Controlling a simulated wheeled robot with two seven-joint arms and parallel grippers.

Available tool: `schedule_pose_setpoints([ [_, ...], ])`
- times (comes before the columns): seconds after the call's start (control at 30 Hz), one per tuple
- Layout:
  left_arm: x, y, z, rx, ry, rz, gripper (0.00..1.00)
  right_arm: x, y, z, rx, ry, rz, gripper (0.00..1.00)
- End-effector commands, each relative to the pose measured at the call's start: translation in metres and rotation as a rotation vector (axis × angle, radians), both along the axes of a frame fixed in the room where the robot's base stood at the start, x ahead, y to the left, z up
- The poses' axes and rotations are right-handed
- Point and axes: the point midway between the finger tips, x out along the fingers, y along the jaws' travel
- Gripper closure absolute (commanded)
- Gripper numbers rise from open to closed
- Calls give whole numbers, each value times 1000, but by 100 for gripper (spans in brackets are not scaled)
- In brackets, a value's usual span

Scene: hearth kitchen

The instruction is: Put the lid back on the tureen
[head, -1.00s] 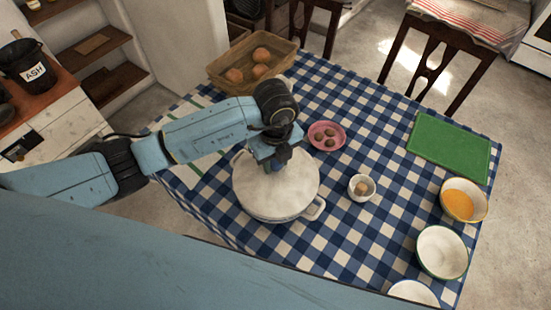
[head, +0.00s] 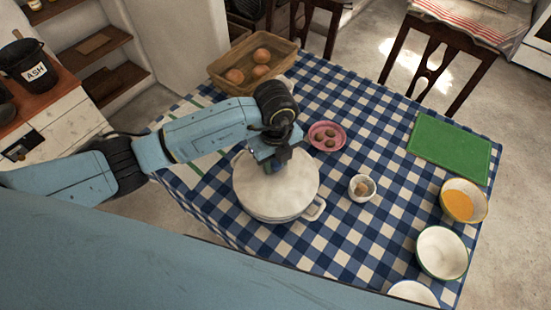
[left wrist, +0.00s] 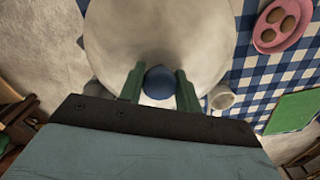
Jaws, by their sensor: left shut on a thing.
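The white tureen (head: 279,218) stands on the checked tablecloth near the table's front edge, one side handle showing at its right. Its pale lid (head: 262,192) lies over the top and covers the opening. Whether it is fully seated I cannot tell. My left gripper (head: 277,165) is above the middle of the lid. In the left wrist view its two green fingers (left wrist: 160,84) stand on either side of the lid's dark blue knob (left wrist: 159,81), shut on it. The lid (left wrist: 160,35) fills the top of that view. My right gripper is not in view.
A pink dish (head: 327,136) with brown pieces and a small white cup (head: 361,188) stand right of the tureen. A bread basket (head: 222,82) is at the back, a green board (head: 449,149) and several bowls at the right. The table's middle right is clear.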

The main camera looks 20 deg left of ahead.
Motion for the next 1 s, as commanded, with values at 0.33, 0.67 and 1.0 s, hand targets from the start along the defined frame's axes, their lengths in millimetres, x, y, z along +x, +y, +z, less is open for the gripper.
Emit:
schedule_pose_setpoints([
  [0.33,1,0,0,-1,-2,0,100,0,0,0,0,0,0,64],
  [0.67,1,0,-6,-1,-2,1,100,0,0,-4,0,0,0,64],
  [1.0,1,0,-7,-1,-2,1,100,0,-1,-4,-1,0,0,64],
])
